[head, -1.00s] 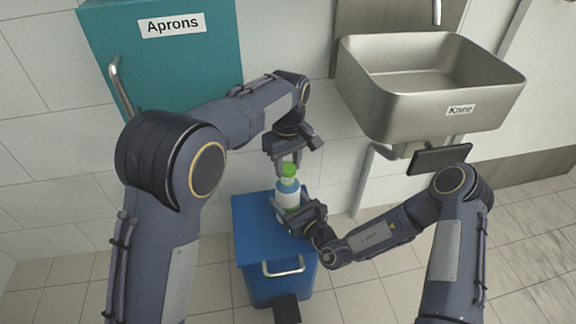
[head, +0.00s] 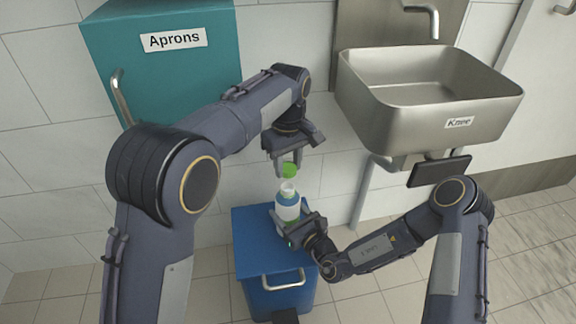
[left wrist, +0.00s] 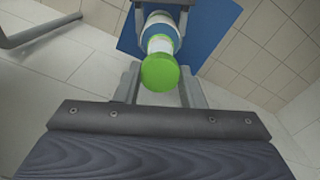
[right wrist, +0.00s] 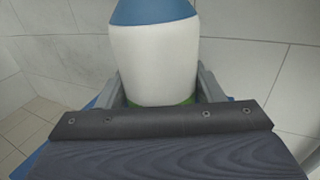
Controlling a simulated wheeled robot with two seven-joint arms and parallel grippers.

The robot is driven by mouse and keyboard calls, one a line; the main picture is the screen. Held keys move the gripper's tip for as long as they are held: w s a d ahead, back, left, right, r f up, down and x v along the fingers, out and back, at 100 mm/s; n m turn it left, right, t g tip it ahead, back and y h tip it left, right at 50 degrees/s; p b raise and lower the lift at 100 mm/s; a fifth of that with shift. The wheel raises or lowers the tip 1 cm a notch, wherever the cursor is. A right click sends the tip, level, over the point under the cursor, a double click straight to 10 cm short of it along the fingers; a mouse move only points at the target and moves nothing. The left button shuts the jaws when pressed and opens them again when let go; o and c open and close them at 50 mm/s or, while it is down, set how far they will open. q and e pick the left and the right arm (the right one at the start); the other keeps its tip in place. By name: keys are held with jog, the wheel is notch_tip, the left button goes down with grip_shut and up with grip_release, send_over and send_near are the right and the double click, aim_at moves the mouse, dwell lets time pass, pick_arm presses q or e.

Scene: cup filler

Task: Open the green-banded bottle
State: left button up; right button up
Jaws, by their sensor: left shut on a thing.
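The bottle (head: 288,207) has a white body, a blue shoulder and a pale neck, and stands upright on the blue bin. Its green band shows low on the body in the right wrist view (right wrist: 176,102). The green cap (head: 289,170) is above the neck, with a small gap between them. My left gripper (head: 288,166) points down and is shut on the cap, which also shows between its fingers in the left wrist view (left wrist: 159,73). My right gripper (head: 287,230) is shut around the lower body of the bottle, one finger on each side.
The blue bin (head: 254,225) has a flat lid and a front handle (head: 283,281). A teal aprons cabinet (head: 190,70) hangs at upper left. A steel sink (head: 430,105) with a black knee plate (head: 438,170) is at right. Tiled floor (head: 385,290) is free at the lower right.

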jog(key=o, duration=0.5)
jog(key=shift+o, duration=0.2)
jog(key=shift+s, duration=0.1)
